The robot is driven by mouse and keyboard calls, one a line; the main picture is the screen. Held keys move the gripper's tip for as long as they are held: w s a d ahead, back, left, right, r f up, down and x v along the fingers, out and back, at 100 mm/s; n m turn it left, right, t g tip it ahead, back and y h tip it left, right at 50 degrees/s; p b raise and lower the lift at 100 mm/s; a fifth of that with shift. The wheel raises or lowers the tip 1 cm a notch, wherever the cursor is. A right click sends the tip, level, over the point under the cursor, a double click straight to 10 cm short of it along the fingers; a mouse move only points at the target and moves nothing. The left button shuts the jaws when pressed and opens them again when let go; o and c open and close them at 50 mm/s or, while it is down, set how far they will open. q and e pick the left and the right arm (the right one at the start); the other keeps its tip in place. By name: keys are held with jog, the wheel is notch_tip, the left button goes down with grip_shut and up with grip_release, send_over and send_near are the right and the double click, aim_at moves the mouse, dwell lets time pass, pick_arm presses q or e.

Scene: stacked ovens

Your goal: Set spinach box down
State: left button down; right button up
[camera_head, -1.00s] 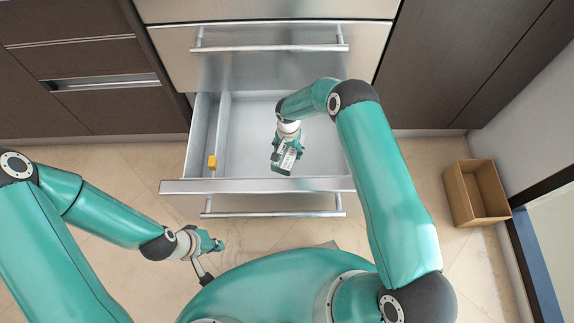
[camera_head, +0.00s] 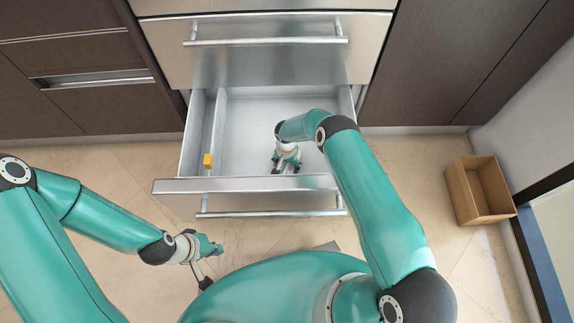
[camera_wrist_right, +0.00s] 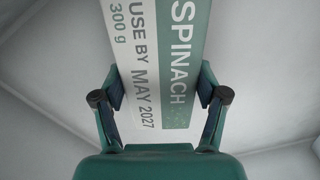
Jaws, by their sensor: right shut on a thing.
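The spinach box (camera_wrist_right: 160,60) is white and green, with its printed label facing the right wrist camera. My right gripper (camera_head: 286,165) is inside the open drawer (camera_head: 250,184), low over its floor. Its two fingers press on the box's sides in the wrist view (camera_wrist_right: 160,95). In the head view the gripper and arm mostly hide the box. I cannot tell whether the box touches the drawer floor. My left gripper (camera_head: 214,248) is outside the drawer, near my base; its fingers are too small to read.
A small yellow block (camera_head: 208,160) sits at the drawer's left divider. The drawer floor around my right gripper looks clear. An open cardboard box (camera_head: 480,190) stands on the floor at the right. A closed steel drawer (camera_head: 265,60) is above the open one.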

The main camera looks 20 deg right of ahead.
aim_at(286, 164)
jog(key=o, duration=1.4)
jog(key=shift+r, duration=0.3)
notch_tip(286, 164, up, 12)
jog(key=p, duration=0.3)
jog(key=shift+f, duration=0.25)
jog(key=shift+r+p, duration=0.1)
jog(key=shift+p, duration=0.2)
